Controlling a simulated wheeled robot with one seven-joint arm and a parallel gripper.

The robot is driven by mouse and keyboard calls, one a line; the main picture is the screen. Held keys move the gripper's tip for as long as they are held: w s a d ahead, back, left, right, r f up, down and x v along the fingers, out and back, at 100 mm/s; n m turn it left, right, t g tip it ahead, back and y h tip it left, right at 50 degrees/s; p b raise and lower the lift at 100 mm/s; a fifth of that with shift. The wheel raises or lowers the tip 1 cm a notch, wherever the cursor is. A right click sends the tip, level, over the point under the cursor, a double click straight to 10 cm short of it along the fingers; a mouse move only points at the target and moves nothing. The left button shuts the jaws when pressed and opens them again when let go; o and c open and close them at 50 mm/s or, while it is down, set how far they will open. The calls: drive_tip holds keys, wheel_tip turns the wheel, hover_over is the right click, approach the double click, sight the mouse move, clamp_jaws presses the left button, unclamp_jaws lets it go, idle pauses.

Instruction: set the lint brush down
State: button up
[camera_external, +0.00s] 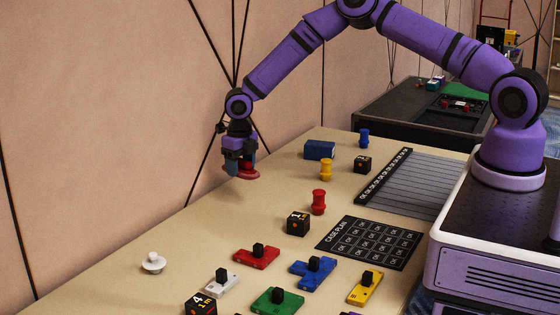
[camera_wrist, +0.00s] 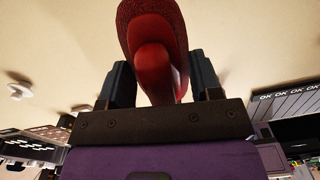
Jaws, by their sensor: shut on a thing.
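The lint brush (camera_external: 244,173) is red and hangs under my gripper (camera_external: 240,159) at the far left edge of the tan table. In the wrist view the red lint brush (camera_wrist: 152,40) has a rounded handle and a darker, rough-looking pad, and sits between the two dark fingers of my gripper (camera_wrist: 160,80). The gripper is shut on its handle. In the external view the brush is close to the tabletop (camera_external: 215,235). Whether it touches the surface cannot be told.
A blue box (camera_external: 319,150), a yellow peg (camera_external: 326,169), a red peg (camera_external: 319,201) and a black numbered cube (camera_external: 298,223) stand to the right. A white knob (camera_external: 153,263) and several coloured blocks lie nearer the front. Bare tabletop lies around the brush. A wall (camera_external: 100,130) rises behind.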

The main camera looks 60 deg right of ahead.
drive_tip(key=m, duration=0.2)
hover_over(268, 190)
wheel_tip(268, 190, down, 10)
drive_tip(key=shift+s+a+r, duration=0.1)
drive_tip(key=shift+a, duration=0.05)
drive_tip(key=o, duration=0.9)
drive_tip(key=shift+f, duration=0.2)
drive_tip(key=shift+o, duration=0.2)
drive_tip(key=shift+r, duration=0.15)
